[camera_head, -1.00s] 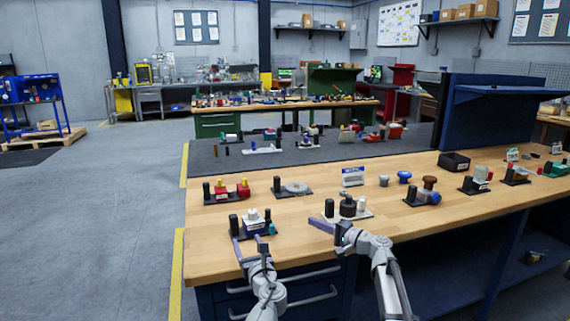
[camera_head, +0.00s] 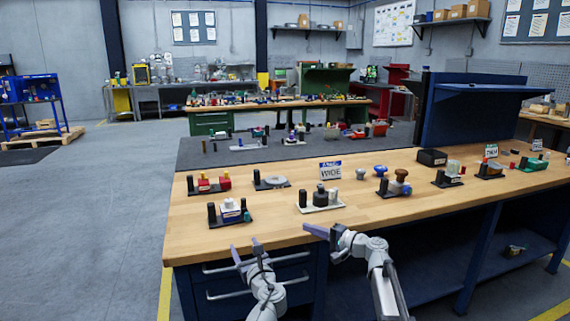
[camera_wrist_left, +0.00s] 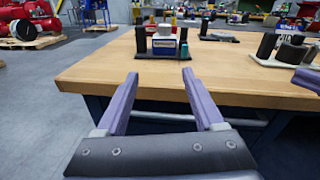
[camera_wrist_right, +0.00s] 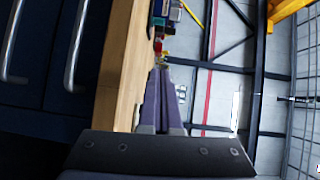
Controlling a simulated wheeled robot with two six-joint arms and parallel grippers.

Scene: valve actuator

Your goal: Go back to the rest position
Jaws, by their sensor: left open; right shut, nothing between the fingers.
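My left gripper (camera_head: 247,250) is open and empty just in front of the near edge of the wooden workbench (camera_head: 290,222). In the left wrist view its two fingers (camera_wrist_left: 158,82) are spread, with nothing between them. A blue and white valve unit on a black base (camera_head: 230,212) stands on the bench beyond it; it also shows in the left wrist view (camera_wrist_left: 163,45). My right gripper (camera_head: 318,232) is at the bench's front edge, in front of a dark valve unit on a white base (camera_head: 320,199). In the right wrist view its fingers (camera_wrist_right: 164,72) are together and empty.
A "WIDE" sign (camera_head: 330,170) stands behind the dark unit. Drawers (camera_head: 255,285) are below the bench edge. The floor (camera_head: 80,220) at left is clear.

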